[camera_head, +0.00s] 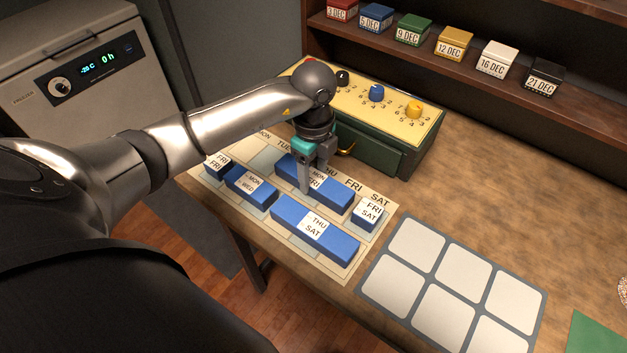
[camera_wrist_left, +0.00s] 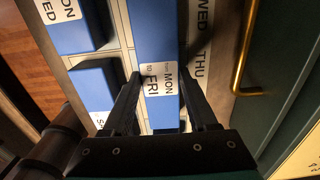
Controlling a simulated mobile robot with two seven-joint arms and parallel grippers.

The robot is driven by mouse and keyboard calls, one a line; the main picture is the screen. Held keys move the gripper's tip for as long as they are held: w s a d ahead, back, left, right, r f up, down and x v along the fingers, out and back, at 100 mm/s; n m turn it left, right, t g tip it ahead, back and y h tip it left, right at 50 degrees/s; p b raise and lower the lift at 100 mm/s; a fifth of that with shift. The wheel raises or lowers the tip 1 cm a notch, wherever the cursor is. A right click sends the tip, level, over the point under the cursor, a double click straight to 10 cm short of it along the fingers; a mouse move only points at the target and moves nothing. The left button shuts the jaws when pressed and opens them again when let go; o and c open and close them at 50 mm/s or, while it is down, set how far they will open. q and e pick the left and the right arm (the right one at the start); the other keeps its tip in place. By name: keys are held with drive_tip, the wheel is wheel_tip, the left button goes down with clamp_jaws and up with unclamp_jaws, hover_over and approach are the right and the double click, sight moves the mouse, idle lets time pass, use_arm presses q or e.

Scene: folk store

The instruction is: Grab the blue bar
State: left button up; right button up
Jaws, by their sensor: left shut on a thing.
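Several blue bars with white day labels lie on a cream weekday board (camera_head: 347,279). My left gripper (camera_head: 313,182) points down and is shut across the middle of the long blue bar labelled MON to FRI (camera_head: 339,198). In the left wrist view the two fingertips (camera_wrist_left: 158,82) press either side of this bar (camera_wrist_left: 153,35) at its label. The fingers hide part of it in the head view. I cannot tell whether it is raised off the board. The THU–SAT bar (camera_head: 342,244) lies in front of it, the MON–WED bar (camera_head: 259,197) to its left.
Small blue blocks lie at the board's left (camera_head: 217,171) and right (camera_head: 366,217). A green box with knobs (camera_head: 397,146) stands close behind; its brass handle (camera_wrist_left: 237,75) is near my gripper. A grey grid mat (camera_head: 436,277) lies right. A shelf (camera_head: 420,60) holds dated boxes.

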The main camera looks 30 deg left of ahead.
use_arm(q)
clamp_jaws()
drive_tip(key=shift+r, duration=0.15)
